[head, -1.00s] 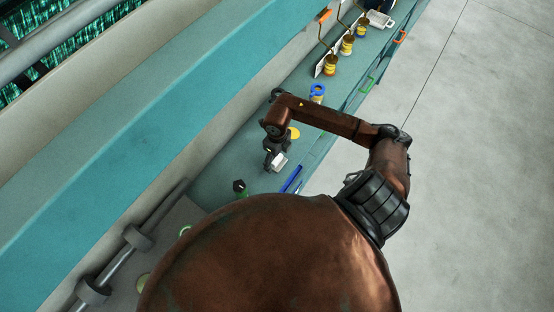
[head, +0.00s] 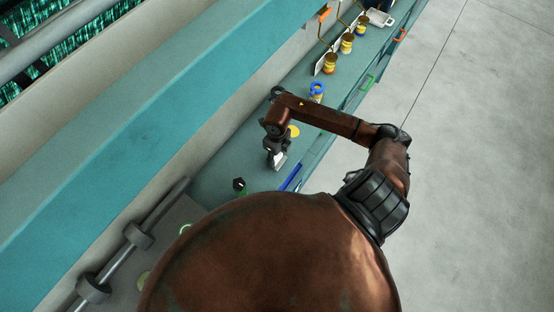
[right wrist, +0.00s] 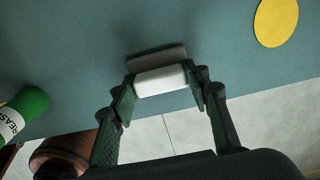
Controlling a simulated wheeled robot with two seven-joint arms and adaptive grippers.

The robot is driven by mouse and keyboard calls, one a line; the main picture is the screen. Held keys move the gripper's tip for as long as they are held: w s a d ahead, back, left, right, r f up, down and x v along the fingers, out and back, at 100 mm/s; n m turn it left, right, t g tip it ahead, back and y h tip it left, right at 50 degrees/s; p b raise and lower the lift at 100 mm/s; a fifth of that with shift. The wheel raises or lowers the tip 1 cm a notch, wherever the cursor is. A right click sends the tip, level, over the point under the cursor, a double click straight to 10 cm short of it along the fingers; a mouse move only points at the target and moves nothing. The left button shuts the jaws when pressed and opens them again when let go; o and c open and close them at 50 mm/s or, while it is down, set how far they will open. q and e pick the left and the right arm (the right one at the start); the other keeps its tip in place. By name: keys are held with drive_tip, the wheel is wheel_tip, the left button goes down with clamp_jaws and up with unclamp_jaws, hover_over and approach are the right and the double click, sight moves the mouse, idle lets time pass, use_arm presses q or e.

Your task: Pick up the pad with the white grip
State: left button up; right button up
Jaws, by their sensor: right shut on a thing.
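The pad's white grip (right wrist: 160,81) is a short white cylinder in the right wrist view, with its dark grey part (right wrist: 155,57) just beyond it. My right gripper (right wrist: 163,88) has one finger at each end of the grip and is shut on it. In the head view the white grip (head: 279,160) shows small below my right gripper (head: 276,155), over the teal shelf (head: 225,176). Whether the pad touches the shelf, I cannot tell. My left gripper is not in view.
A yellow disc (right wrist: 277,22) lies beside the pad. A green grease bottle (right wrist: 25,112) is at left in the wrist view. A blue-topped container (head: 317,91) and several yellow-banded cans (head: 330,64) stand farther along. A blue handle (head: 291,177) is on the shelf's front edge.

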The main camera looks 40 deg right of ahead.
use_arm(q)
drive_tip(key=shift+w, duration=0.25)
use_arm(e)
drive_tip(key=shift+s+f, duration=0.1)
drive_tip(key=shift+f, duration=0.05)
drive_tip(key=shift+c, duration=1)
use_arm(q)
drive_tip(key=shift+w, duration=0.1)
